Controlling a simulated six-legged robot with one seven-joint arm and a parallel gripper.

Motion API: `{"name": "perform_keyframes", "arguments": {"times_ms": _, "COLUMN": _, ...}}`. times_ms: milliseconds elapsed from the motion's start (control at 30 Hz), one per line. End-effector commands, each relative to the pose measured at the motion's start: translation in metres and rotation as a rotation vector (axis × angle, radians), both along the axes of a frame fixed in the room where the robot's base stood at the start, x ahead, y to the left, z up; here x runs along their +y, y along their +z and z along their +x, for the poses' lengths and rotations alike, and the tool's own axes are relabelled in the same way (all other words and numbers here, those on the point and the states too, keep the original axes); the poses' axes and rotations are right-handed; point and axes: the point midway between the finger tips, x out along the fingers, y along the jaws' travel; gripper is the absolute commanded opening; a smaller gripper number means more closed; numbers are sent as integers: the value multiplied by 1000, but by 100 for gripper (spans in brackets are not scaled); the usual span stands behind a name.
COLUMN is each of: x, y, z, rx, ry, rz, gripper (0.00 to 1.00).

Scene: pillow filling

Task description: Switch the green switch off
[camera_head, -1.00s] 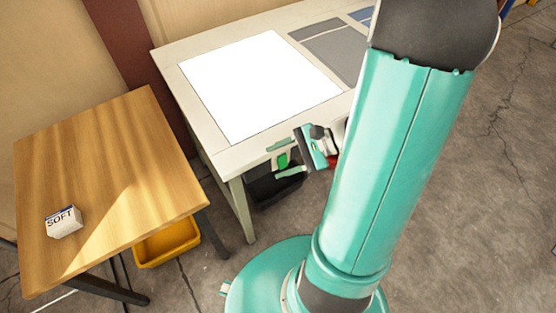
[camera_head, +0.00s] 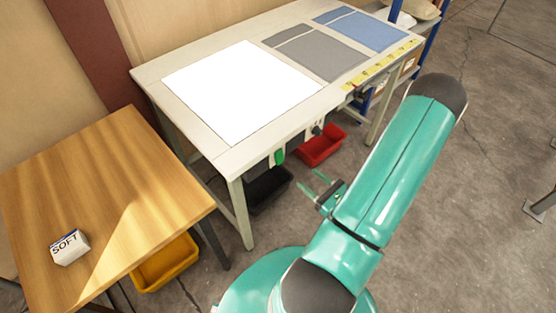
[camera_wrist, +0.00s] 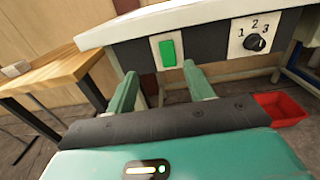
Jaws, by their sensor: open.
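The green switch (camera_wrist: 167,53) sits on a white plate on the dark front panel under the white table's edge. In the head view the green switch (camera_head: 279,157) shows below the front edge of the table. My gripper (camera_head: 318,187) is open and empty, in front of and below the table edge, apart from the switch. In the wrist view the two fingers of my gripper (camera_wrist: 160,84) stand apart, with the switch between and beyond them. Whether the switch is on or off cannot be told.
A dial (camera_wrist: 255,43) marked 1, 2, 3 is right of the switch. A white table (camera_head: 150,76) carries a lit white panel and cloths. Red (camera_head: 321,146), black (camera_head: 268,188) and yellow (camera_head: 166,263) bins sit below. A wooden table (camera_head: 110,170) holds a SOFT box (camera_head: 70,247).

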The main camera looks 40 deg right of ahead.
Motion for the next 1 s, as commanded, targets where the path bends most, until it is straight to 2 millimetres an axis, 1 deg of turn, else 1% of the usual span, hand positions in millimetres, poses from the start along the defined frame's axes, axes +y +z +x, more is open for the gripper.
{"name": "perform_keyframes", "arguments": {"times_ms": 67, "x": -6, "y": -4, "z": -3, "rx": 0, "ry": -26, "rz": 7, "gripper": 53}}
{"name": "perform_keyframes", "arguments": {"times_ms": 133, "x": -8, "y": -4, "z": 0, "rx": -1, "ry": -29, "rz": 9, "gripper": 53}}
{"name": "perform_keyframes", "arguments": {"times_ms": 267, "x": -9, "y": -4, "z": 14, "rx": -1, "ry": -24, "rz": 7, "gripper": 53}}
{"name": "perform_keyframes", "arguments": {"times_ms": 367, "x": -9, "y": -3, "z": 32, "rx": -2, "ry": -22, "rz": 6, "gripper": 53}}
{"name": "perform_keyframes", "arguments": {"times_ms": 700, "x": -7, "y": -3, "z": 99, "rx": -2, "ry": -21, "rz": 6, "gripper": 53}}
{"name": "perform_keyframes", "arguments": {"times_ms": 800, "x": -6, "y": -3, "z": 115, "rx": -1, "ry": -22, "rz": 6, "gripper": 53}}
{"name": "perform_keyframes", "arguments": {"times_ms": 900, "x": -5, "y": -4, "z": 127, "rx": 0, "ry": -23, "rz": 6, "gripper": 53}}
{"name": "perform_keyframes", "arguments": {"times_ms": 1000, "x": -4, "y": -4, "z": 133, "rx": 1, "ry": -23, "rz": 7, "gripper": 53}}
